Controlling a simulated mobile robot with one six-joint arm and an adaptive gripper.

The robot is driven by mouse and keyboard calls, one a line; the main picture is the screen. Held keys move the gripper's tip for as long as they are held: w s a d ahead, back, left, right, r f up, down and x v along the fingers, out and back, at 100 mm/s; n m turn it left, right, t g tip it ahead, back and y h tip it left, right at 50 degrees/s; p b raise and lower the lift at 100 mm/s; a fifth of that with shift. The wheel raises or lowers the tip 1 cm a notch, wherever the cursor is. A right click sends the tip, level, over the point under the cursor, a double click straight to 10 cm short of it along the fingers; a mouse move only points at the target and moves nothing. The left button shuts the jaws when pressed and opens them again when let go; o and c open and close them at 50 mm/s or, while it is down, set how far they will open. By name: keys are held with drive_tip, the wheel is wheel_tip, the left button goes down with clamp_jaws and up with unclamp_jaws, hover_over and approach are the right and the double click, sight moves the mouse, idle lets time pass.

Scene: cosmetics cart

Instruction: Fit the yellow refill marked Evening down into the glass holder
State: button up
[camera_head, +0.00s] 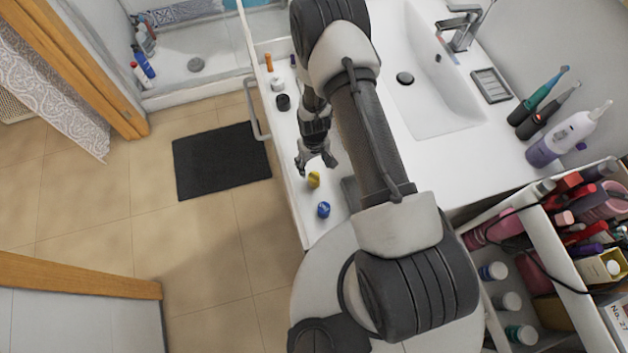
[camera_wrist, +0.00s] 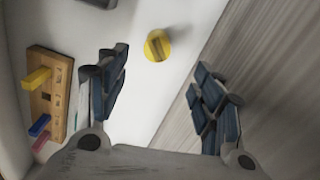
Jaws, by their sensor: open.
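The yellow refill (camera_head: 313,179) stands on the white counter near its front edge. In the wrist view the yellow refill (camera_wrist: 157,45) is a round piece with a raised grip bar across its top; no Evening mark is readable. My gripper (camera_head: 317,166) is open and empty just above and beside it. In the wrist view my gripper (camera_wrist: 160,70) has its fingers spread wide, with the refill beyond the tips and between them. I cannot pick out the glass holder with certainty; a small pale round item (camera_head: 277,84) stands farther along the counter.
A blue round piece (camera_head: 323,209) stands near the yellow one. A dark round item (camera_head: 283,102) and an orange stick (camera_head: 268,62) stand farther back. A wooden block (camera_wrist: 45,95) holds coloured pegs. The sink (camera_head: 440,85) and a crowded cart (camera_head: 540,240) lie right.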

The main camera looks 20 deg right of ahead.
sight(314, 177)
wheel_tip(314, 177, down, 12)
drive_tip(key=b, duration=0.3)
drive_tip(key=shift+w+d+r, duration=0.15)
drive_tip(key=shift+r, duration=0.1)
drive_tip(key=shift+c, duration=0.3)
drive_tip(key=c, duration=1.1)
